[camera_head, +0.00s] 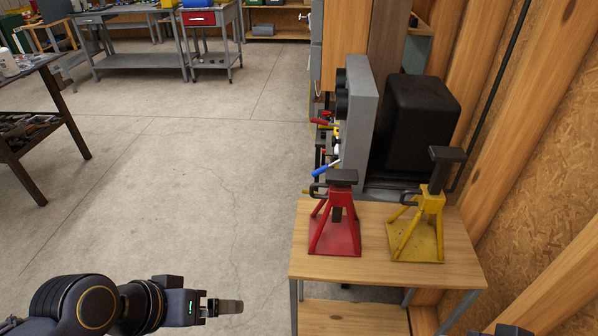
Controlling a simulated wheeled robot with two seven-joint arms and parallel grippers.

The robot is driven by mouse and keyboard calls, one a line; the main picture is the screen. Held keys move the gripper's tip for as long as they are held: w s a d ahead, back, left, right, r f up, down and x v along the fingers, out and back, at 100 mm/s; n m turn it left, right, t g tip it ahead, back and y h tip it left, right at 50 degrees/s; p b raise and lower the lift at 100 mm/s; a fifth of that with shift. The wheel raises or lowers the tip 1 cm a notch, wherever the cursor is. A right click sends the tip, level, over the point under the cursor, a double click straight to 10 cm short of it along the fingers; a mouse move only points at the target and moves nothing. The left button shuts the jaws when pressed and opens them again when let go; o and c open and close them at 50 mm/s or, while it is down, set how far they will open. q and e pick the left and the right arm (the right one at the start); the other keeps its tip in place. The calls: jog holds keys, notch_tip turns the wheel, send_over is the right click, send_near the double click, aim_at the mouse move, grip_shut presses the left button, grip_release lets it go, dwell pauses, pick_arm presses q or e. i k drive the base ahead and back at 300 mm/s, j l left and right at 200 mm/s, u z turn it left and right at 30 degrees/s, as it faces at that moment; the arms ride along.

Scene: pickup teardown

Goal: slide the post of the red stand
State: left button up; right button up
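The red stand (335,234) is upright on the left part of a small wooden table. It has a splayed base and a dark post with a flat saddle top (342,177). The post sits low, its lower end showing between the legs. A dark handle loop sticks out to the left of its collar. My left gripper (228,306) is at the bottom, left of the table and apart from the stand. Its fingers overlap in this view, so I cannot tell whether they are open.
A yellow stand (421,225), its post higher, stands to the right on the same wooden table (383,268). Behind are a grey panel (361,120) and a black box (420,122). A wood wall bounds the right. The concrete floor (200,190) to the left is clear.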

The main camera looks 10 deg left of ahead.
aim_at(341, 178)
jog(key=i+j+u, duration=0.2)
jog(key=i+j, duration=0.15)
jog(key=j, duration=0.25)
jog(key=i+j+u, duration=0.15)
jog(key=i+j, duration=0.25)
jog(key=j, duration=0.1)
